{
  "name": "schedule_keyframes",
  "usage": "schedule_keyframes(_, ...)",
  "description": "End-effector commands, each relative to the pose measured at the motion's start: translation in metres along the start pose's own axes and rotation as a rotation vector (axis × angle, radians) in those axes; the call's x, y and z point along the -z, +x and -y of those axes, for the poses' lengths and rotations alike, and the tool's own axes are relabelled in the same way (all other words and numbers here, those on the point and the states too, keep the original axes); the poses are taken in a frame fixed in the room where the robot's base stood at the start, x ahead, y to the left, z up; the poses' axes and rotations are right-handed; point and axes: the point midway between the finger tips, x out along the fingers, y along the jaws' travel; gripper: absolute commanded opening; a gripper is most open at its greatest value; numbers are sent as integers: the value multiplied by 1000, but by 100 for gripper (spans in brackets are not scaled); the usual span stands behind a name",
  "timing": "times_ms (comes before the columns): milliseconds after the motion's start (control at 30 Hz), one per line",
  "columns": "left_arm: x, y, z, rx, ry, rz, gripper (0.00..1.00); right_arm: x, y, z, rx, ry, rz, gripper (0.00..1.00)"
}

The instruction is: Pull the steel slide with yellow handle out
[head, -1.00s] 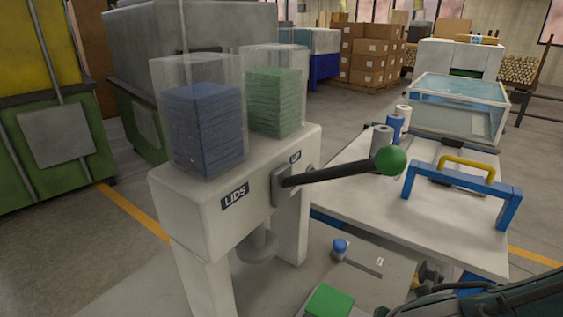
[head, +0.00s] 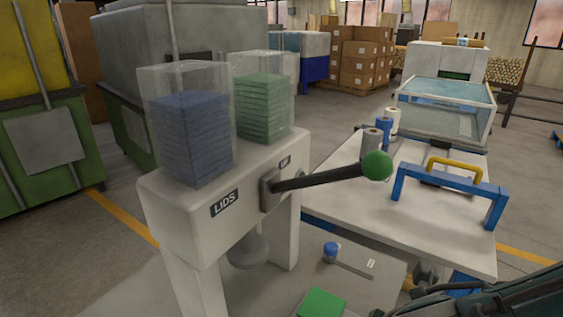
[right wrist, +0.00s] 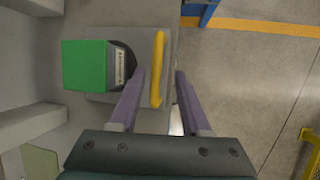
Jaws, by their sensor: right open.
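In the right wrist view the steel slide (right wrist: 143,42) is a flat grey plate with a yellow bar handle (right wrist: 158,68) along its right side. A green square block (right wrist: 84,65) lies at its left, against a dark rounded part with a small label. My right gripper (right wrist: 160,73) is open. Its two purple fingers point at the slide, one on each side of the handle in the picture. I cannot tell how far above the handle they are. The green block (head: 321,303) also shows at the bottom of the head view. My left gripper is out of view.
The white lid press (head: 180,213) with blue and green lid stacks has a black lever with a green knob (head: 377,166). A blue frame with another yellow handle (head: 455,168) stands on the white table (head: 345,207).

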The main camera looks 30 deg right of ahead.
Motion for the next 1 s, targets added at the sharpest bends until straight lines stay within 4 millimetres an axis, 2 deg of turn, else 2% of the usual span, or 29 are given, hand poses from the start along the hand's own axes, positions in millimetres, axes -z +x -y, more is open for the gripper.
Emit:
schedule_keyframes(33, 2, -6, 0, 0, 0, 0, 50, -1, -12, -1, -1, -1, -2, 47)
schedule_keyframes(200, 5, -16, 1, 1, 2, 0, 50, -1, -45, 0, -2, 0, -2, 47)
schedule_keyframes(433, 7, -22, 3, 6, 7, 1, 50, -1, -79, 0, -1, -1, 0, 47)
schedule_keyframes(600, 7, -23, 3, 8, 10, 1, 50, -1, -87, 0, 0, 0, 1, 47)
schedule_keyframes(1000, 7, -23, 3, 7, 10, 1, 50, 0, -88, 0, 1, 0, 1, 47)
